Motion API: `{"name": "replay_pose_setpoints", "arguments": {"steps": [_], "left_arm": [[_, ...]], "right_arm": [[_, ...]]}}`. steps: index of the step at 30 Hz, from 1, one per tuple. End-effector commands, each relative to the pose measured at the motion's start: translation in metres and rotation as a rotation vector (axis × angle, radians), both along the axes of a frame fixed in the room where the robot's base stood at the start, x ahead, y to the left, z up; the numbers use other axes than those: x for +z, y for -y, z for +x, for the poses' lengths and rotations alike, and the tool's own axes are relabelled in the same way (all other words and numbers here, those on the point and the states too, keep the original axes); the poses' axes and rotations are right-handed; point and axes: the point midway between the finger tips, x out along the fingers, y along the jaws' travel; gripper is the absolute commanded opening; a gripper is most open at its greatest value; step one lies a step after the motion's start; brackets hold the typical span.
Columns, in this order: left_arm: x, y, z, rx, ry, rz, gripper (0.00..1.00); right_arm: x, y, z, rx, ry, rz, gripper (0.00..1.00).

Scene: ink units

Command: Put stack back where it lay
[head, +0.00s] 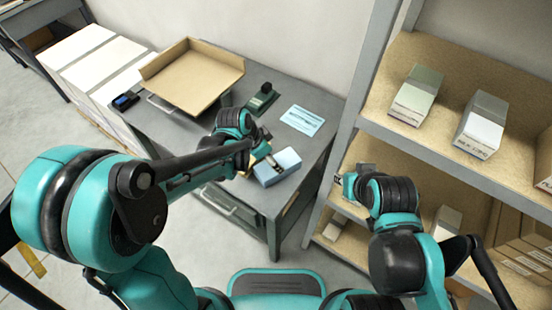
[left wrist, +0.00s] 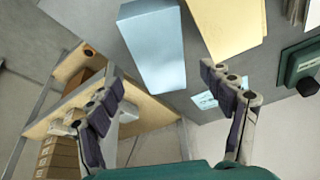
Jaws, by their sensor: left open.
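A light blue block, likely the stack (head: 279,168), lies at the desk's front right. It also shows in the left wrist view (left wrist: 152,45), beside a pale yellow block (left wrist: 230,30) that is mostly hidden by my arm in the head view. My left gripper (head: 262,143) is above the desk just behind the blue block. In the left wrist view its fingers (left wrist: 162,80) are wide apart with nothing held, and the blue block is beyond them. My right gripper (head: 348,178) is in front of the shelf; its jaws are too small to read.
The grey desk (head: 318,152) also bears a tan tray (head: 193,82), a dark green device (head: 262,98), a pale blue card (head: 302,120) and a small black device (head: 125,100). A shelf with boxes (head: 417,92) stands at the right. White stacks (head: 85,52) stand at the left.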

Motion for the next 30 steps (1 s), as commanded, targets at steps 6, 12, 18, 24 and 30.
{"name": "replay_pose_setpoints", "arguments": {"steps": [6,12,18,24,30], "left_arm": [[0.039,-0.013,-0.008,0.001,0.000,-0.001,0.80],[0.049,-0.017,-0.011,0.001,0.000,-0.001,0.80],[0.060,-0.028,-0.018,0.064,0.008,0.002,0.80],[0.098,-0.073,-0.052,0.362,0.053,-0.001,0.80],[0.122,-0.122,-0.096,0.701,0.130,-0.039,0.80]], "right_arm": [[0.017,0.000,0.000,0.000,0.000,0.000,0.30],[0.020,0.000,0.000,0.000,0.000,0.000,0.30],[0.020,0.000,0.000,0.000,0.000,0.000,0.30],[0.020,0.000,0.000,0.000,0.000,0.000,0.30],[0.020,0.000,0.000,0.000,0.000,0.000,0.30]]}}
